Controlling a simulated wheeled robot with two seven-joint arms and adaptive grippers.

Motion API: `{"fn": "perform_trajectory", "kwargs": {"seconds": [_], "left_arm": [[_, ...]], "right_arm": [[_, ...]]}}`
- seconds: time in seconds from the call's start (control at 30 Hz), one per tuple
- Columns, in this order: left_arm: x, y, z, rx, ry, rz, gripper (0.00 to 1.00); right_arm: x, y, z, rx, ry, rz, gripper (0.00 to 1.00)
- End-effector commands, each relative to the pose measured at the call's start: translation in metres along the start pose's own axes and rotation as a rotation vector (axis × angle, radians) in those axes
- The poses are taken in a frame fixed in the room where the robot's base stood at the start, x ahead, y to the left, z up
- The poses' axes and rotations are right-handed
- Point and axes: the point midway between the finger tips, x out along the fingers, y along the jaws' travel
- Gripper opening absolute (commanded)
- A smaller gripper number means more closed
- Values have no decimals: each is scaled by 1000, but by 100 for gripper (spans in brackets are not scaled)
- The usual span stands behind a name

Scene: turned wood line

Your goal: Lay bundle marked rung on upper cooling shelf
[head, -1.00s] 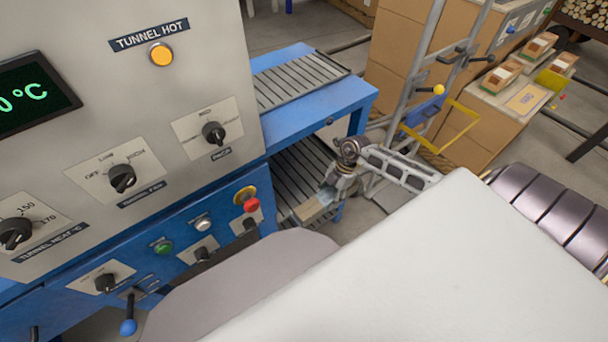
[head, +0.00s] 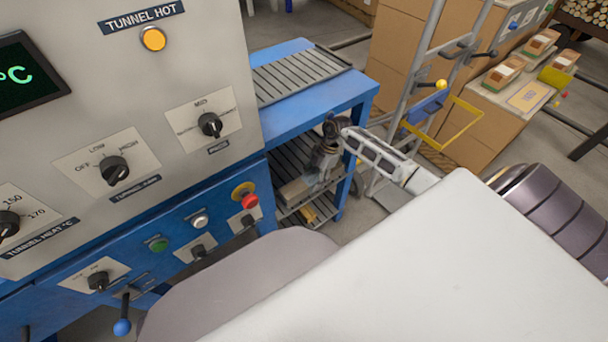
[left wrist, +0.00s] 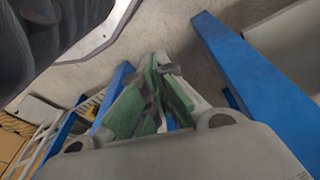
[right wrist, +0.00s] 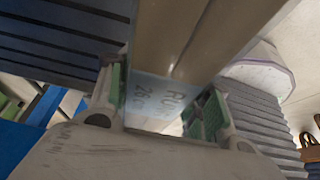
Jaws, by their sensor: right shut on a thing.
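The bundle (head: 297,190) is a pale wood block-like pack at the blue machine's shelves. In the right wrist view, the bundle (right wrist: 155,97) shows a partly visible printed mark starting "RU". My right gripper (right wrist: 162,103) is shut on it, with a green pad at each side. In the head view, my right gripper (head: 318,172) is at the slatted upper cooling shelf (head: 283,160), under the blue-framed top. The bundle is over this shelf's front part; whether it touches the slats I cannot tell. My left gripper (left wrist: 155,105) is shut and empty, out of the head view.
A lower shelf below holds a yellowish wood piece (head: 310,214). The blue frame leg (head: 352,150) stands right of the shelves. A grey hand truck (head: 415,90) and cardboard boxes (head: 400,40) stand beyond. The control panel (head: 150,150) fills the left.

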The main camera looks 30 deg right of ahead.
Motion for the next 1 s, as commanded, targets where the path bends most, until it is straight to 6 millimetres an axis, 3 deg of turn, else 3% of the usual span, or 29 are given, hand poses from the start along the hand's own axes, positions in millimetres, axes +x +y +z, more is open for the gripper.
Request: {"fn": "perform_trajectory", "kwargs": {"seconds": [0.6, 1.0], "left_arm": [[-16, 3, -7, 6, 36, 8, 0], [-24, 5, -11, 7, 51, 10, 0]], "right_arm": [[0, 55, 0, 0, 1, 3, 6], [-1, 62, 0, -1, 0, 1, 6]]}}
